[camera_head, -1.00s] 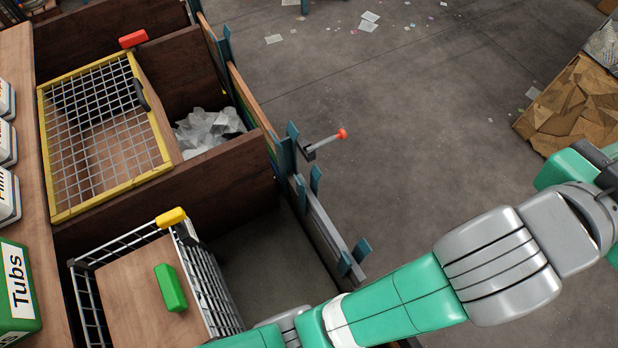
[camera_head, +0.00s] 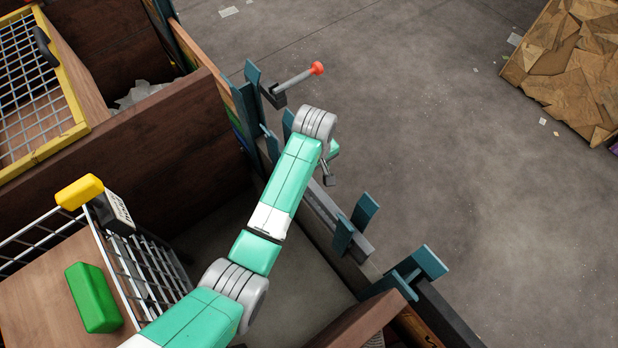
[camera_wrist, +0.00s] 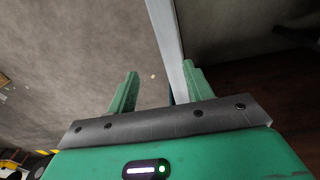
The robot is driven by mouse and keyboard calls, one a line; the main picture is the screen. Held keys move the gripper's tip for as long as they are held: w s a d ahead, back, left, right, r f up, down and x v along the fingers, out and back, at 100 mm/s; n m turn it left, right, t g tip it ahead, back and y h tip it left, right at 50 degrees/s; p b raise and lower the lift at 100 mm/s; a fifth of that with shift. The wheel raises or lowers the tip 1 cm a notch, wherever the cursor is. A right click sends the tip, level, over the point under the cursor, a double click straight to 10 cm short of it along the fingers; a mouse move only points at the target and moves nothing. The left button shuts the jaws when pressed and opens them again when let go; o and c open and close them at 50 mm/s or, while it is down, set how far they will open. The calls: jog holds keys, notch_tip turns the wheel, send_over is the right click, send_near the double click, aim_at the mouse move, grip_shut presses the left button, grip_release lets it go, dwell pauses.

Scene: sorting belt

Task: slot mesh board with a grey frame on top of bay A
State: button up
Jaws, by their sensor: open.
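My gripper (camera_head: 330,172) is at the far end of my arm, over the front side of the near bay; my arm partly hides it in the head view. In the wrist view my gripper (camera_wrist: 160,69) is open. A pale grey edge (camera_wrist: 166,35) passes between its fingers, with no visible grip. In the head view a grey-topped board (camera_head: 322,212) stands between teal brackets along that bay's front. A mesh board with a yellow frame (camera_head: 72,132) lies over the bay at upper left. No bay letter is readable.
A wire cage (camera_head: 150,270) with a yellow handle (camera_head: 79,192) and a green block (camera_head: 93,297) stands at lower left. A red-tipped lever (camera_head: 300,77) sticks out past the teal brackets (camera_head: 357,222). Cardboard (camera_head: 570,70) lies at upper right. The floor between is open.

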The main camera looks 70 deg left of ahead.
aim_at(309, 188)
jog(key=shift+s+f+n, duration=0.3)
jog(key=shift+s+f, duration=0.6)
jog(key=shift+f, duration=0.3)
notch_tip(309, 188, down, 8)
jog(key=b, duration=0.4)
jog(key=shift+r, duration=0.15)
grip_shut()
jog(key=c, duration=0.8)
grip_release()
jog(key=shift+c, duration=0.2)
grip_shut()
jog(key=shift+w+r, duration=0.1)
jog(key=shift+r, duration=0.05)
